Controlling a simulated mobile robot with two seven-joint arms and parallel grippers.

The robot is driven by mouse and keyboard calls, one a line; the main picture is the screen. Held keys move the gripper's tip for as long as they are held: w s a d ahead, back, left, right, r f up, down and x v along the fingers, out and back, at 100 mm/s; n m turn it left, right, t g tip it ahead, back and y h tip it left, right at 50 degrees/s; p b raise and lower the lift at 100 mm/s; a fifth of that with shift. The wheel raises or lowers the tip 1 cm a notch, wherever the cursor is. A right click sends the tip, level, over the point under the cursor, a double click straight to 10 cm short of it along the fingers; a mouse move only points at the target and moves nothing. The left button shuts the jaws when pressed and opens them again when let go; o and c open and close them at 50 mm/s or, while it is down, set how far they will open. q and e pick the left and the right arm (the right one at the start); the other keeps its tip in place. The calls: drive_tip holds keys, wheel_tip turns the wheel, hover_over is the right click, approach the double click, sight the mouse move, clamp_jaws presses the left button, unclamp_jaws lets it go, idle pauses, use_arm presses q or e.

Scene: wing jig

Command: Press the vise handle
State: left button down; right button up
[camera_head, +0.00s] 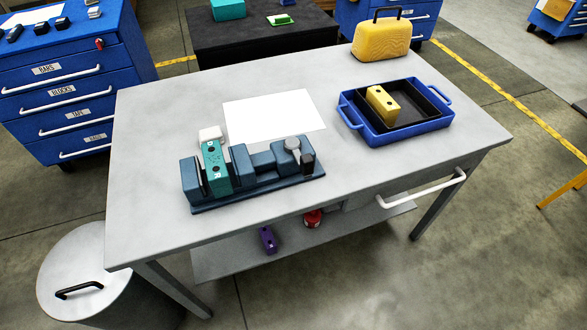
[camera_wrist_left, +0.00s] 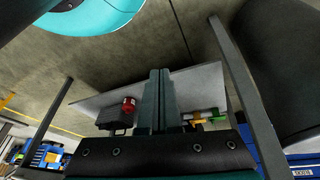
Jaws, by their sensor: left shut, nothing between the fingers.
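The dark blue vise (camera_head: 262,180) sits near the front left of the grey workbench. A teal block (camera_head: 215,168) stands between its jaws at the left end. My left gripper (camera_wrist_left: 160,75) shows only in the left wrist view. Its two fingers are together with nothing between them, and the bench's lower shelf is behind them. The vise is not visible in that view. My right gripper is in neither view.
A blue tray (camera_head: 378,137) with a yellow block (camera_head: 382,104) and a yellow case (camera_head: 382,40) stand on the workbench (camera_head: 150,130). A white sheet (camera_head: 273,115) lies behind the vise. A white handle bar (camera_head: 420,190) juts from the front. A lidded bin (camera_head: 82,262) stands lower left.

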use_arm(q)
drive_tip(key=w+d+r+n+t+h+p, duration=0.1)
drive_tip(key=w+d+r+n+t, duration=0.2)
drive_tip(key=w+r, duration=0.5)
drive_tip(key=w+d+r+n+t+h, duration=0.1)
drive_tip(key=w+r+n+t, duration=0.3)
drive_tip(key=w+r, duration=0.4)
drive_tip(key=w+d+r+n+t+h, duration=0.2)
drive_tip(key=r+n, duration=0.1)
drive_tip(key=r, duration=0.7)
drive_tip(key=w+d+r+n+t+h+p, duration=0.1)
drive_tip(key=w+d+r+n+t, duration=0.1)
drive_tip(key=r, duration=0.9)
drive_tip(key=shift+w+n+t+h, duration=0.4)
drive_tip(key=shift+n+t, duration=0.2)
drive_tip(key=shift+t, duration=0.2)
drive_tip(key=shift+d, duration=0.15)
drive_tip(key=s+d+x, duration=0.1)
drive_tip(key=d+x, duration=0.1)
drive_tip(key=x, duration=1)
drive_tip(key=shift+w+d+b, duration=0.3)
drive_tip(key=shift+d+b, duration=0.15)
drive_tip(key=shift+d, duration=0.05)
